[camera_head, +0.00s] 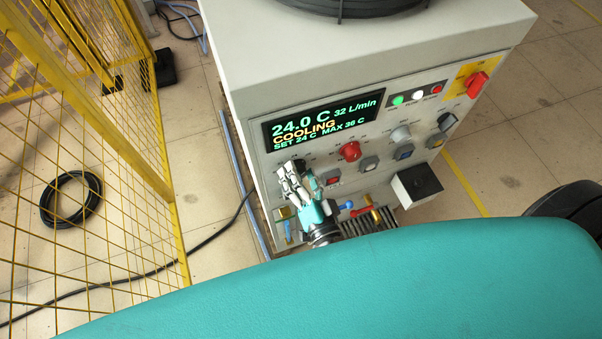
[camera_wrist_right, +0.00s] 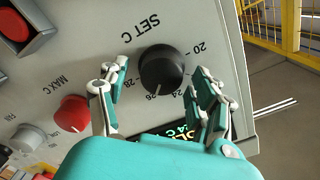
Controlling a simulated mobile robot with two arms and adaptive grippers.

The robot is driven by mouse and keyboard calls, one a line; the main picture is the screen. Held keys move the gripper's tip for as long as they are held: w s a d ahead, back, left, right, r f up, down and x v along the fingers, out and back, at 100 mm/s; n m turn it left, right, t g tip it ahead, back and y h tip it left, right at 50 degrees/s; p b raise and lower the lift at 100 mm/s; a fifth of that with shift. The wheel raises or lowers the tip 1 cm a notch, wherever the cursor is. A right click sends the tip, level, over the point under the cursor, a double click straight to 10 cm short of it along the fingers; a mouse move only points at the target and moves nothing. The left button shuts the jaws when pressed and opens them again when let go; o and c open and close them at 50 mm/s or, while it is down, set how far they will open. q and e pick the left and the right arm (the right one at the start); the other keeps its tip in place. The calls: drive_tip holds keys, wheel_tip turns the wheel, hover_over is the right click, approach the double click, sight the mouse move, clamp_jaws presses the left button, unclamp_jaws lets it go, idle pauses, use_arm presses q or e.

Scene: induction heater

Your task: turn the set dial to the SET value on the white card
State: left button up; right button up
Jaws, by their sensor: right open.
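The black set dial (camera_wrist_right: 162,68) is on the grey panel under the label SET C, with a printed scale around it. Its pale mark points down in the right wrist view, near the 26 print. My right gripper (camera_wrist_right: 161,72) is open, with one finger on each side of the dial; contact is not clear. In the head view my right gripper (camera_head: 296,176) is at the panel's lower left, largely covering the dial. The display (camera_head: 322,120) reads 24.0 C, 32 L/min, COOLING, SET 24 C, MAX 36 C. I cannot make out the white card. My left gripper is not in view.
A red MAX C knob (camera_head: 350,151) is beside the set dial, with a grey knob (camera_head: 400,133) and a red switch (camera_head: 476,84) further right. A box with a black top (camera_head: 416,184) juts out below. A yellow mesh fence (camera_head: 90,190) stands left.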

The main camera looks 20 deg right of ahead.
drive_tip(key=s, duration=1.2)
drive_tip(key=shift+d, duration=0.2)
drive_tip(key=s+d+f+n+g+y, duration=0.15)
drive_tip(key=f+n+g, duration=0.25)
drive_tip(key=f, duration=1)
drive_tip(key=s+f+n+g+y, duration=0.1)
drive_tip(key=s+f+n+g, duration=0.25)
drive_tip(key=f, duration=1.05)
drive_tip(key=s+d+f+n+g+h, duration=0.1)
drive_tip(key=s+d+f+g, duration=0.3)
drive_tip(key=s+f, duration=0.3)
drive_tip(key=s+d+f+n+g+h, duration=0.2)
drive_tip(key=s+d+f+g, duration=0.3)
drive_tip(key=s+f, duration=0.2)
drive_tip(key=shift+s+d+f, duration=0.2)
drive_tip(key=shift+s+d, duration=0.1)
drive_tip(key=shift+s, duration=0.25)
drive_tip(key=shift+n+g, duration=0.25)
